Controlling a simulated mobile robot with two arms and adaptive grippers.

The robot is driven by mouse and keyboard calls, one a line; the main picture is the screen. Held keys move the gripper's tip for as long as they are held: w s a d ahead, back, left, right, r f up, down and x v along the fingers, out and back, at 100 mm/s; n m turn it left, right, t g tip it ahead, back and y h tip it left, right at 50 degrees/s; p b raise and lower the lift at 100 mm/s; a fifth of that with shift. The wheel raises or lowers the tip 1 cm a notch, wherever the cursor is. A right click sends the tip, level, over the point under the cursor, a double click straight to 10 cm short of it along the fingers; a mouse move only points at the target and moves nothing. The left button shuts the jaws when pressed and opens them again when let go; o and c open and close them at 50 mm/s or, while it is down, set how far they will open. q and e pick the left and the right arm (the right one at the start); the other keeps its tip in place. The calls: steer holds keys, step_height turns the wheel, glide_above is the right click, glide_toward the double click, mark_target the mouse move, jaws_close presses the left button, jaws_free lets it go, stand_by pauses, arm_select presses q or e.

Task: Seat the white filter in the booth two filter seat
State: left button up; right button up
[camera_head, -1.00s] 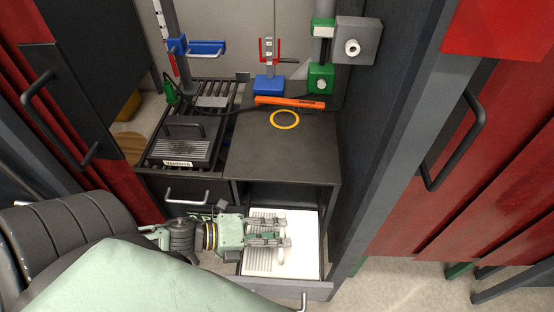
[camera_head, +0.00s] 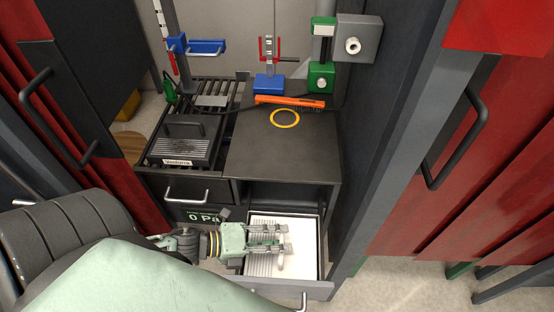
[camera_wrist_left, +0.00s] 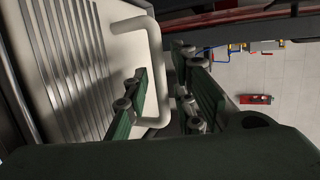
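The white filter (camera_head: 304,238), a square block with a ribbed part, lies flat inside the pulled-out drawer (camera_head: 308,288) under the black cabinet. Its white bar handle (camera_wrist_left: 155,70) shows in the left wrist view beside the ribbed face (camera_wrist_left: 70,70). My left gripper (camera_head: 283,238) is over the filter, and it also shows in the left wrist view (camera_wrist_left: 168,90). Its fingers stand apart on either side of the handle bar, with gaps visible. The fingers partly cover the filter in the head view. My right gripper is not in view.
The cabinet top (camera_head: 275,150) holds a yellow ring (camera_head: 285,118) and an orange bar (camera_head: 290,101). A dark ribbed block (camera_head: 185,145) stands left. A display reading "0 Pa" (camera_head: 204,217) is beside the drawer. A grey post (camera_head: 385,150) and red curtain (camera_head: 470,180) bound the right.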

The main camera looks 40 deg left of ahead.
arm_select(q)
steer(key=shift+r, duration=0.15)
steer(key=shift+s+a+r+p, duration=0.15)
steer(key=shift+s+a+p, duration=0.05)
steer(key=shift+p, duration=0.1)
steer(key=p+v, duration=0.2)
steer(key=v, duration=0.3)
steer(key=shift+s+a+r, duration=0.15)
steer(key=shift+s+a, duration=0.05)
steer(key=shift+s+a+r+p, duration=0.1)
steer(key=shift+s+a+p, duration=0.25)
steer(key=shift+s+a, duration=0.1)
